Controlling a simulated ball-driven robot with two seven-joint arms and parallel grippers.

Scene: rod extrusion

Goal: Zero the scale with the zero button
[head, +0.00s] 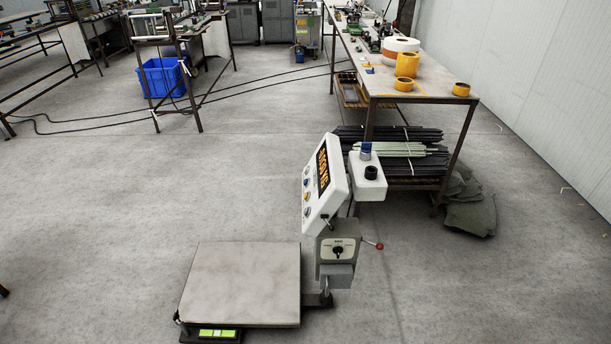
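The floor scale has a flat, empty grey platform (243,283) in the lower middle of the head view. Its tilted white indicator head (327,198) stands on a post at the platform's right. The indicator's display (323,170) glows with orange digits, seen at a steep angle and too small to read surely. A column of several small round buttons (306,196) runs beside the display, at its left. Their labels are too small to tell which is the zero button. Neither of my grippers is in view, and nothing touches the indicator.
A grey box with a dark knob and a red-tipped lever (373,245) sits below the indicator. A workbench (430,86) with yellow tape rolls and bundled rods (400,150) beneath stands behind, at the right. A blue crate (162,78) is farther back. The floor left of the scale is clear.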

